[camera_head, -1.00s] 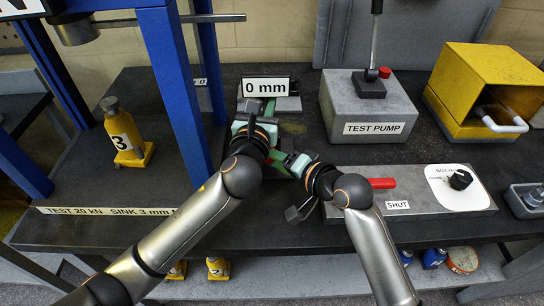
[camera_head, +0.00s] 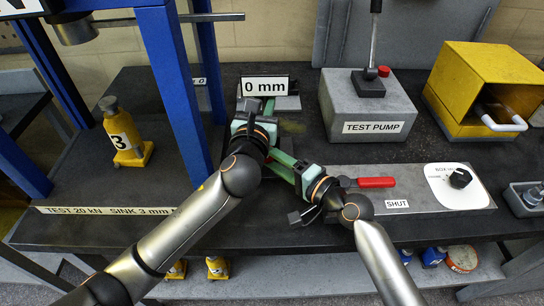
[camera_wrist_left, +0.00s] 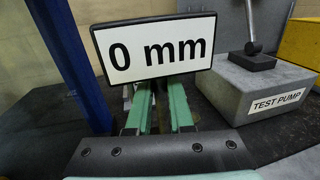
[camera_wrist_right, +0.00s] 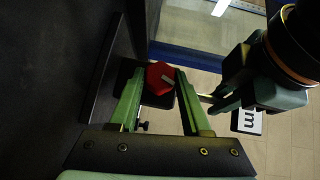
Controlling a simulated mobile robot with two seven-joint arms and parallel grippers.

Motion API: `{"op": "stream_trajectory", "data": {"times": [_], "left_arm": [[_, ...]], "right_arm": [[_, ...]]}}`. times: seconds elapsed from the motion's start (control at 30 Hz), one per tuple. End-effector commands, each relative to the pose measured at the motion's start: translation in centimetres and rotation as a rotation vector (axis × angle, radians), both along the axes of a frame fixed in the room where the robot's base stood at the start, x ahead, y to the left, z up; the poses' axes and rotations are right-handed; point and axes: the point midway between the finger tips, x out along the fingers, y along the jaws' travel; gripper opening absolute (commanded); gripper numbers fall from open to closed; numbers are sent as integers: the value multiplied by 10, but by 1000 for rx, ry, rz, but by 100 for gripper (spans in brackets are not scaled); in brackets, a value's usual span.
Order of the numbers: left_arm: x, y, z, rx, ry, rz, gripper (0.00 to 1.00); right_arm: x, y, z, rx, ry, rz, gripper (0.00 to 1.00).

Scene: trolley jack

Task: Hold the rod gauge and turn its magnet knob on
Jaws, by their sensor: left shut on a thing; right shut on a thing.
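In the right wrist view a red knob (camera_wrist_right: 160,78) with a pale mark sits on a dark block (camera_wrist_right: 148,98). The fingers of my right gripper (camera_head: 272,160) lie on either side of this knob and are shut on it. My left gripper (camera_head: 265,110) is shut on the rod gauge, just below the 0 mm sign (camera_head: 264,87). In the left wrist view its green fingers run in behind this sign (camera_wrist_left: 155,48), which hides their tips and most of the gauge. The head view hides the red knob behind my right gripper.
A grey test pump (camera_head: 368,110) and a yellow box (camera_head: 487,85) stand behind, to the right. A panel with a red lever (camera_head: 376,182) and black knob (camera_head: 460,178) lies right of my right gripper. A blue frame post (camera_head: 180,95) and yellow jack (camera_head: 126,135) stand left.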

Motion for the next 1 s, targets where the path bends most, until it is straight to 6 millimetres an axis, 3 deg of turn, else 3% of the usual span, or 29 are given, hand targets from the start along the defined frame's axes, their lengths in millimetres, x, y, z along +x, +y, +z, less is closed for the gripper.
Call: {"op": "stream_trajectory", "data": {"times": [0.3,0.83,0.87,1.0], "left_arm": [[0,0,-2,1,3,-1,0],[0,0,-2,1,3,-1,0],[0,0,-2,1,3,-1,0],[0,0,-2,1,3,-1,0]], "right_arm": [[-2,3,-1,109,2,8,0],[-2,2,-1,132,6,4,0],[-2,2,-1,131,5,4,48],[-1,1,-1,131,5,1,64]]}}
